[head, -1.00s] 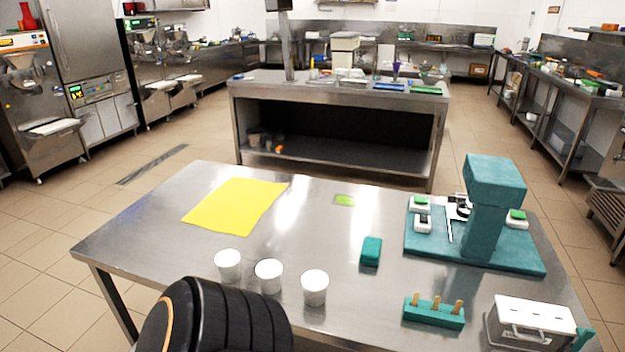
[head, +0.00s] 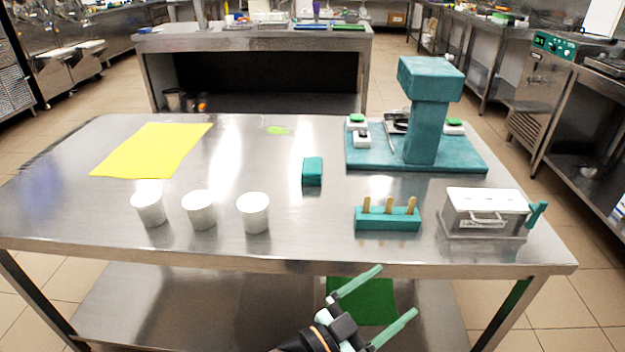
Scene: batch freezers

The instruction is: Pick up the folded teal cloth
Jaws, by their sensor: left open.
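The folded teal cloth (head: 312,171) is a small, thick rectangle lying flat on the steel table (head: 320,246), near its middle. My left gripper (head: 397,290) comes in at the bottom of the head view, in front of the table's near edge. Its two pale green fingers are spread apart with nothing between them. The cloth is well beyond it, up and to the left in the picture, and not touched. My right gripper is not in view.
White cups (head: 254,212) stand left of the cloth. A teal holder with wooden sticks (head: 388,218) and a steel box (head: 484,212) are at right. A teal stand (head: 424,131) is behind them. A yellow sheet (head: 152,150) lies at left. Table around the cloth is clear.

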